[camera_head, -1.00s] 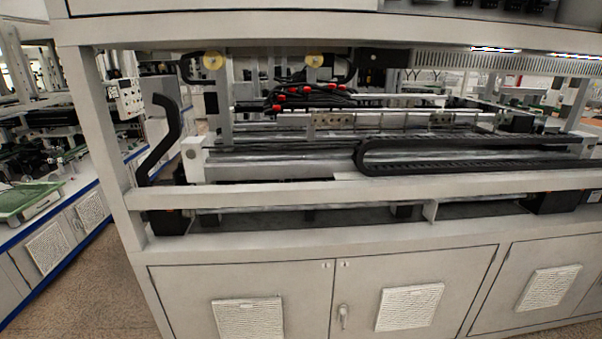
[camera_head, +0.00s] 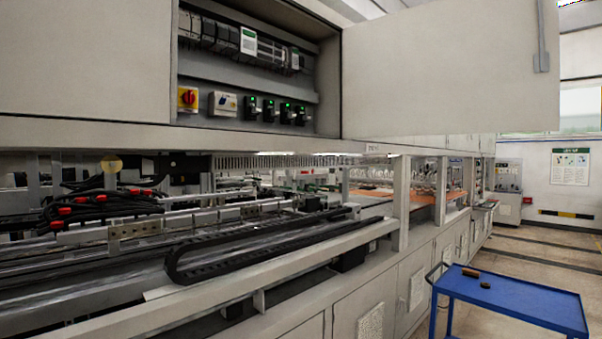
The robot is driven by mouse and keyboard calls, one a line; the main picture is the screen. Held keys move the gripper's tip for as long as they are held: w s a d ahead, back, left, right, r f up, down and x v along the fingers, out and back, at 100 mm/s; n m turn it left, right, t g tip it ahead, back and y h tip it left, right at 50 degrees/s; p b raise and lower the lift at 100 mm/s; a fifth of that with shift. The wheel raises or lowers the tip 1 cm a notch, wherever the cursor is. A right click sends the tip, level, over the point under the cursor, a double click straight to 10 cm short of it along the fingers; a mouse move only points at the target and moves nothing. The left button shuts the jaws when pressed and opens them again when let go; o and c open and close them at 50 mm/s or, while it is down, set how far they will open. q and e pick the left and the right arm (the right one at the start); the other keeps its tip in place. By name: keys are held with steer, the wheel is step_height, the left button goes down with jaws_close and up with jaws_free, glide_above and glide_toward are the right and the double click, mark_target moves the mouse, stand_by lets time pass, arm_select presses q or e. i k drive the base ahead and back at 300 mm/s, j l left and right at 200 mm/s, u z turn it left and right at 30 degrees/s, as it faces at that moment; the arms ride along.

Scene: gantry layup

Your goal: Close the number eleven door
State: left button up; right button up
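In the head view an upper cabinet door (camera_head: 450,70) stands swung open at the upper right, with a grey handle (camera_head: 541,38) near its outer edge. I cannot read a number on it, so I cannot tell whether it is door eleven. The open cabinet (camera_head: 258,78) beside it shows a red and yellow switch (camera_head: 187,98), several black devices with green lights and a row of modules. Another upper panel (camera_head: 85,60) at the left is flush with the machine. Neither of my grippers is in view.
A blue cart (camera_head: 515,297) with small dark items on top stands at the lower right. The gantry machine's front rail (camera_head: 230,290) runs along the left and middle. Open floor (camera_head: 545,248) lies at the right, before a wall with a poster (camera_head: 569,166).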

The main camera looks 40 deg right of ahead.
mark_target(438, 66)
steer(key=l, duration=0.5)
steer(key=k+l+u, duration=0.1)
steer(key=l, duration=0.95)
steer(key=k+l+u, duration=0.15)
steer(key=l, duration=0.9)
steer(key=k+l+u, duration=0.1)
steer(key=l, duration=0.4)
steer(key=k+l, duration=0.15)
steer(key=l, duration=0.35)
steer(key=u, duration=0.05)
